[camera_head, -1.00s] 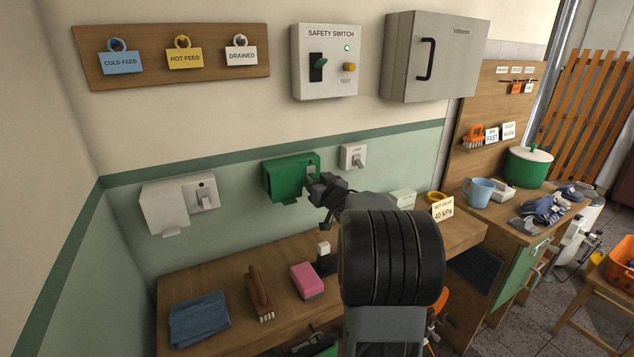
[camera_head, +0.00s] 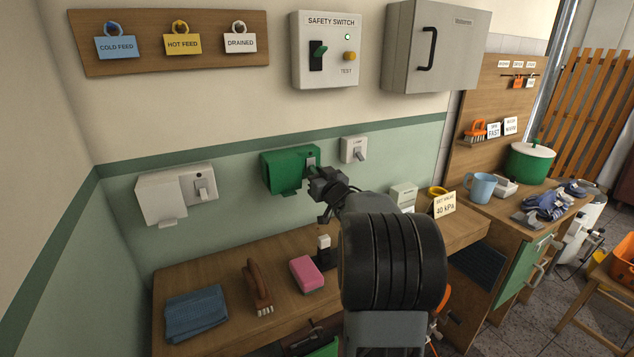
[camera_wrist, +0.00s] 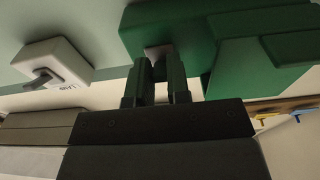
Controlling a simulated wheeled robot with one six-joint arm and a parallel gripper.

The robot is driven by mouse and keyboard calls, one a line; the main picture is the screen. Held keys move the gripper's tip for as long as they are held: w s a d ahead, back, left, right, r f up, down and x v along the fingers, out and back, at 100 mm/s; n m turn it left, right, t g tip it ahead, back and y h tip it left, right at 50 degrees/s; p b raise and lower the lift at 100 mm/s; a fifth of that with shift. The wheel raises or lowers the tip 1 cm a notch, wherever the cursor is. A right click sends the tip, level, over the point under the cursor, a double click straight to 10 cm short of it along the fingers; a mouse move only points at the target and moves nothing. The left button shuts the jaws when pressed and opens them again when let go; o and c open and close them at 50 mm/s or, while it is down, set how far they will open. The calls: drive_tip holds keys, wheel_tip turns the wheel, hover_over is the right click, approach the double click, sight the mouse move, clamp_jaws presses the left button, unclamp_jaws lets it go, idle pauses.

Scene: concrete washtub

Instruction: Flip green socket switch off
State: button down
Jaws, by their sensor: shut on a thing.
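The green socket (camera_head: 284,172) is mounted on the wall, with a cover flap on its left and a switch section on its right. In the wrist view the green socket (camera_wrist: 195,22) fills the top and right. My gripper (camera_head: 315,173) is at the switch section, from the front and right. In the wrist view both fingers of my gripper (camera_wrist: 160,68) are close to the socket face, closed around the small pale switch lever (camera_wrist: 158,51). The lever's tip is hidden between the fingers, and I cannot tell its position.
A white socket (camera_head: 175,197) is on the wall to the left, and a small white switch (camera_head: 353,149) is just right of the green socket. Below, the bench (camera_head: 225,275) holds a blue cloth (camera_head: 196,312), a brush (camera_head: 256,283) and a pink sponge (camera_head: 307,273).

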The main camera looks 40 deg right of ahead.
drive_tip(key=shift+f+t+b, duration=0.3)
drive_tip(key=shift+f+b, duration=0.15)
drive_tip(key=shift+b, duration=0.05)
drive_tip(key=shift+r, duration=0.3)
drive_tip(key=c, duration=1.1)
unclamp_jaws()
drive_tip(key=shift+s, duration=0.1)
drive_tip(key=s, duration=0.4)
drive_tip(key=s+a+f, duration=0.1)
drive_tip(key=s, duration=0.4)
drive_tip(key=s+a+f, duration=0.1)
drive_tip(key=s, duration=0.3)
drive_tip(key=shift+s, duration=0.15)
